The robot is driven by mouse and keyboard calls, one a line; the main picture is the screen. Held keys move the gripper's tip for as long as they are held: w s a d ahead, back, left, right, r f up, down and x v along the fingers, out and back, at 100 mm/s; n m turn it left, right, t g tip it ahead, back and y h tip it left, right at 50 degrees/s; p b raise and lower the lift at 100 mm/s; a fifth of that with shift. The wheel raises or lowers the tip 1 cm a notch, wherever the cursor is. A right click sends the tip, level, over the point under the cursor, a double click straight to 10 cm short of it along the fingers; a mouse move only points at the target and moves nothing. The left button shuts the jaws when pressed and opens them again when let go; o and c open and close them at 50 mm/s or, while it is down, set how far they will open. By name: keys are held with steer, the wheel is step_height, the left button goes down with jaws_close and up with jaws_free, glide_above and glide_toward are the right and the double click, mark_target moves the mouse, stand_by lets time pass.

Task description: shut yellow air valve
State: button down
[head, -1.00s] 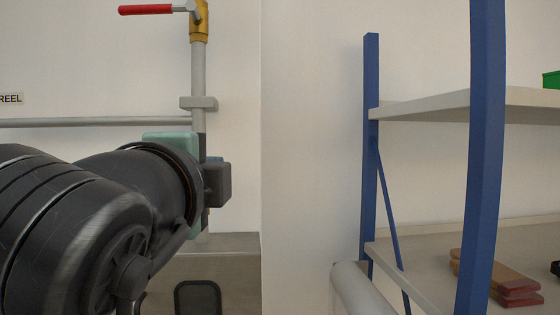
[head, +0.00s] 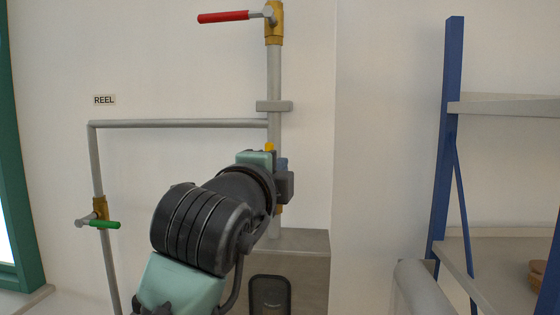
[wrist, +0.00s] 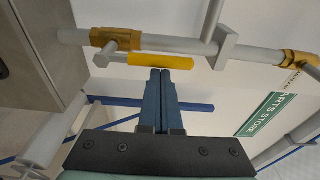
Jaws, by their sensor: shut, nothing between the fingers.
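The yellow air valve has a brass body (wrist: 103,38) on a grey pipe (wrist: 185,45) and a yellow lever handle (wrist: 160,61) lying along the pipe in the wrist view. My gripper (wrist: 160,73) is shut and empty, its blue fingers side by side with their tips at the handle's lower edge in that view. I cannot tell whether they touch it. In the head view only the handle's yellow tip (head: 269,147) and a bit of brass (head: 278,210) show around my gripper (head: 281,163); my arm hides the rest.
A red-handled valve (head: 225,17) sits higher on the same pipe, below which is a pipe clamp (head: 273,106). A green-handled valve (head: 104,225) is on the left pipe under the REEL label (head: 104,100). A grey cabinet (head: 310,260) stands below; a blue-post shelf (head: 447,140) is at right.

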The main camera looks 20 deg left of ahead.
steer(key=shift+s+a+n+b, duration=0.1)
steer(key=shift+a+n+b, duration=0.3)
steer(key=shift+n, duration=0.5)
steer(key=s+a+f+n+t+y+b, duration=0.1)
steer(key=a+f+n+b, duration=0.3)
steer(key=n, duration=1.2)
steer(key=s+a+f+y, duration=0.1)
steer(key=a, duration=0.2)
steer(key=shift+a+n, duration=0.15)
steer(key=shift+n, duration=0.25)
stand_by(0.5)
